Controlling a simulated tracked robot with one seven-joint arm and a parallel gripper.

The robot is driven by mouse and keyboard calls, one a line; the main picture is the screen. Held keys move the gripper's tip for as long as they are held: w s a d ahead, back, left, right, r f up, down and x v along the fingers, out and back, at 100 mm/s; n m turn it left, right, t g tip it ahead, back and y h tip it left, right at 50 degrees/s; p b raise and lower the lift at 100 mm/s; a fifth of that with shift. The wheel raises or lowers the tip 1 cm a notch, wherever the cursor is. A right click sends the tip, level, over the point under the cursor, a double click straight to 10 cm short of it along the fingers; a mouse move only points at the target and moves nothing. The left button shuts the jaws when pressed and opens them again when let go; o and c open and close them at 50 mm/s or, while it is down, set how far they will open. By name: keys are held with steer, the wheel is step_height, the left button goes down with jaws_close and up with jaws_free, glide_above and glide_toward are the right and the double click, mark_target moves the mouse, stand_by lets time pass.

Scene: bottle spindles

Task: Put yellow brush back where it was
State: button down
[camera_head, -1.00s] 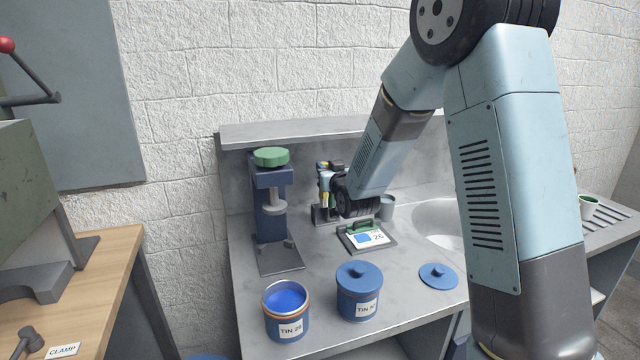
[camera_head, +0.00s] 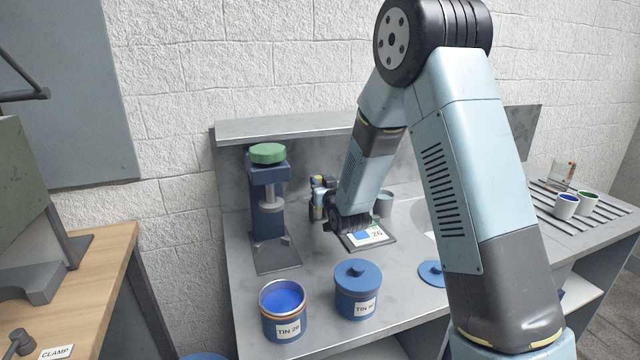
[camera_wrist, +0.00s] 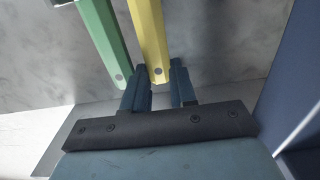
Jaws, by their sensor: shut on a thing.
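The yellow brush (camera_wrist: 147,35) shows in the wrist view as a long yellow handle between the two fingers of my gripper (camera_wrist: 158,72), which is shut on it. A green brush handle (camera_wrist: 103,40) is close beside it on the left, outside the fingers. The bristle ends are not clear. In the head view my gripper (camera_head: 322,202) is at the back of the grey bench, right of the blue press. The brush is too small and covered there to make out, and the holder area behind my gripper is mostly hidden.
A blue press with a green knob (camera_head: 268,153) stands left of my gripper. An open blue tin (camera_head: 283,308) and a lidded tin (camera_head: 357,290) stand at the front. A grey cup (camera_head: 384,203) is behind my arm.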

steer(key=c, duration=1.2)
jaws_free()
steer(key=v, duration=0.8)
steer(key=s+d+r+m+g+h, duration=0.2)
steer(key=s+d+r+g+h, duration=0.25)
steer(key=s+d+r, duration=0.6)
steer(key=s+d+r+g, duration=0.1)
steer(key=s+d+g, duration=0.1)
steer(key=s, duration=0.6)
steer(key=s+d+r+m+g, duration=0.1)
steer(key=s+d+r+g, duration=0.1)
steer(key=s, duration=0.7)
steer(key=s+d+r+g+h, duration=0.1)
steer(key=s+d+g, duration=0.2)
steer(key=s, duration=0.6)
steer(key=shift+d+r+m, duration=0.3)
steer(key=shift+d, duration=0.25)
steer(key=shift+w, duration=0.1)
